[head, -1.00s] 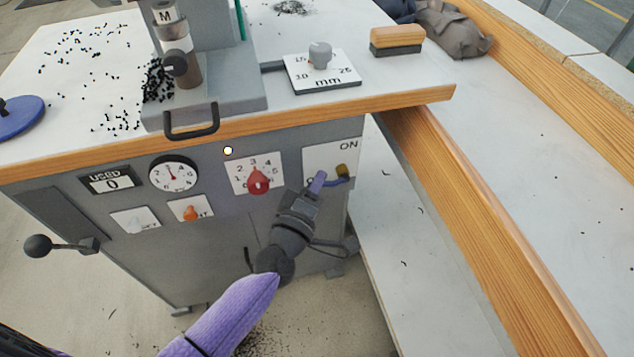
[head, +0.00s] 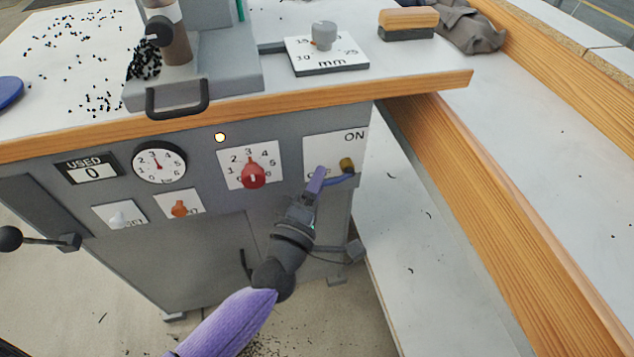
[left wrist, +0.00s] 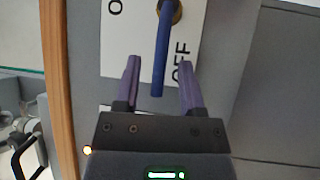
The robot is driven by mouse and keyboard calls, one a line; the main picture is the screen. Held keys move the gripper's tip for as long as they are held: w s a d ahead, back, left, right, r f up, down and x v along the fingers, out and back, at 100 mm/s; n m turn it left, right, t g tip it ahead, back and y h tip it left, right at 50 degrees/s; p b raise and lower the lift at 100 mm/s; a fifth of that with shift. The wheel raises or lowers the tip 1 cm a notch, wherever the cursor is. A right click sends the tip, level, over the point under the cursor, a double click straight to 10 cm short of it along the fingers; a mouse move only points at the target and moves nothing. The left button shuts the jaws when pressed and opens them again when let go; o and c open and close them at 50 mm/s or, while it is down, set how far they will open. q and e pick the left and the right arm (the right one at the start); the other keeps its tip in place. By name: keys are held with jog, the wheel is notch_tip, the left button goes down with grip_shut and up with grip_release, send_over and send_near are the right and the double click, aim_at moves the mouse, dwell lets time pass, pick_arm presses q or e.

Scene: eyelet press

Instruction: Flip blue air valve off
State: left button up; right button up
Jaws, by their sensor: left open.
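The blue air valve has a blue lever on a brass pivot (head: 346,163), mounted on a white ON/OFF plate (head: 335,142) at the right of the press cabinet front. In the head view the blue lever (head: 341,181) runs left from below the pivot, partly hidden behind my gripper beside the OFF lettering. My left gripper (head: 318,178) is open at the plate. In the left wrist view the blue lever (left wrist: 161,58) lies between the two open purple fingers (left wrist: 159,66), with a visible gap on both sides. My right gripper is not in view.
A red selector knob (head: 252,175), an orange knob (head: 180,208) and a gauge (head: 159,163) sit left of the valve. The wooden worktop edge (head: 290,104) overhangs above. A wood-edged bench (head: 470,200) stands close on the right.

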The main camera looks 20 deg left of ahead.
pick_arm(q)
jog(key=shift+s, duration=0.1)
jog(key=s+f+p, duration=0.1)
jog(key=s+p, duration=0.1)
jog(key=s, duration=0.7)
jog(key=shift+s+a+f, duration=0.15)
jog(key=shift+s+f, duration=0.2)
